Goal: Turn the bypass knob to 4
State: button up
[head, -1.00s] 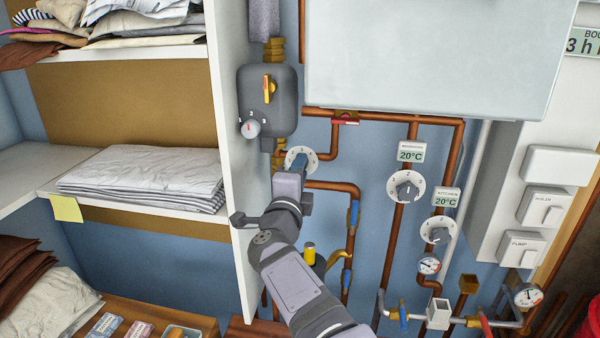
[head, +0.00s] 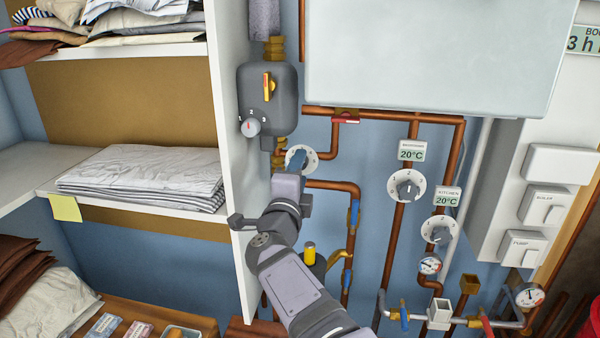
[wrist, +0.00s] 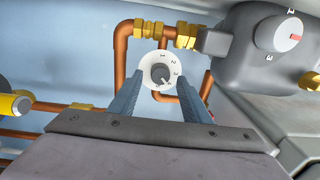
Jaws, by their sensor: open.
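A small white dial (head: 312,160) sits on the copper pipework below the grey pump, partly hidden by my gripper (head: 296,158) in the head view. I take it for the bypass knob, but no label shows. In the wrist view, the dial has a round grey knob (wrist: 160,73) with a pale mark toward the lower right. Numbers 1, 2 and 3 are faintly readable around it; the number by the mark is unclear. My open gripper (wrist: 175,74) has one blue-grey finger on each side of the knob. Contact cannot be told.
The grey pump (head: 268,100) with its own numbered knob (head: 250,127) is just above. The white shelf side panel (head: 232,150) stands close on the left. Two thermostat dials (head: 407,186) (head: 437,231) are to the right. A yellow-capped part (head: 309,253) is below.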

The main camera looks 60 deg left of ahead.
jog(key=b+v, duration=0.3)
jog(key=v, duration=0.3)
jog(key=shift+d, duration=0.15)
dwell(0.4)
